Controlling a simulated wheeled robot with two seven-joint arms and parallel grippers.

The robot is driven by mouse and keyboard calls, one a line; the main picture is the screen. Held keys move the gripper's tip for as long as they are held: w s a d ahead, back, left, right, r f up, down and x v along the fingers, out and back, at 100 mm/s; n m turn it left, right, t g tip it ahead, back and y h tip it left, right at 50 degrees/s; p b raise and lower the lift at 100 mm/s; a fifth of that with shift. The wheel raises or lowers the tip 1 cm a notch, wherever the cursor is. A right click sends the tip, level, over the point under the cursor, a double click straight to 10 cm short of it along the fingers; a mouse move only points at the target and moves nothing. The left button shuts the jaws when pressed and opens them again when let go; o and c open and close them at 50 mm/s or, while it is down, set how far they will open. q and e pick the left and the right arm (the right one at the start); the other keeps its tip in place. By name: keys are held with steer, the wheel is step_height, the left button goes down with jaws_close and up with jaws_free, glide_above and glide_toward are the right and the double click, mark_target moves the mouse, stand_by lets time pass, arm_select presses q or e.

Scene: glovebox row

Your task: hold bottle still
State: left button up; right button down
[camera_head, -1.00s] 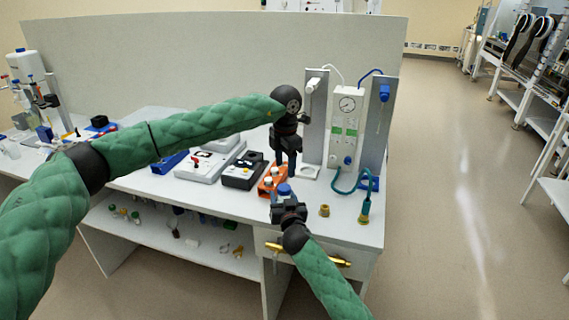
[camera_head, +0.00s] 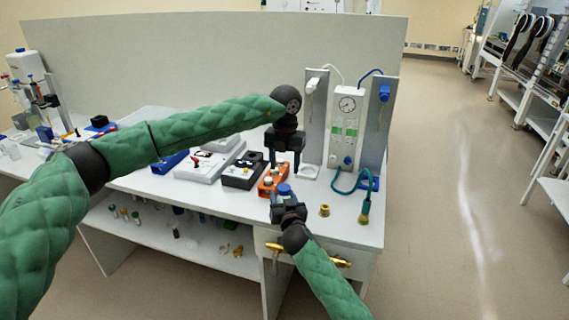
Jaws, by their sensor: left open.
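A bottle with a blue cap (camera_head: 284,188) stands at the front of the bench, beside an orange rack (camera_head: 267,186). My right gripper (camera_head: 283,198) comes in from below, right at the bottle, and hides most of its body. I cannot tell whether its fingers are closed on it. My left gripper (camera_head: 283,165) points down above and behind the blue cap. Its two fingers are apart, with nothing seen between them.
A panel with a gauge (camera_head: 346,104) and a teal hose (camera_head: 363,206) stands right of my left gripper. A brass fitting (camera_head: 324,210) is near the front edge. Grey and black devices (camera_head: 240,174) lie to the left. Open floor lies right of the bench.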

mark_target(284, 187)
arm_select(q)
steer(key=shift+f, duration=0.15)
steer(key=shift+f, duration=3.85)
steer(key=c, duration=1)
steer(key=m, duration=0.5)
steer(key=shift+a+m, duration=0.1)
steer(key=shift+m, duration=0.3)
steer(key=m, duration=0.6)
steer(key=o, duration=1.1)
steer(key=shift+c, duration=0.2)
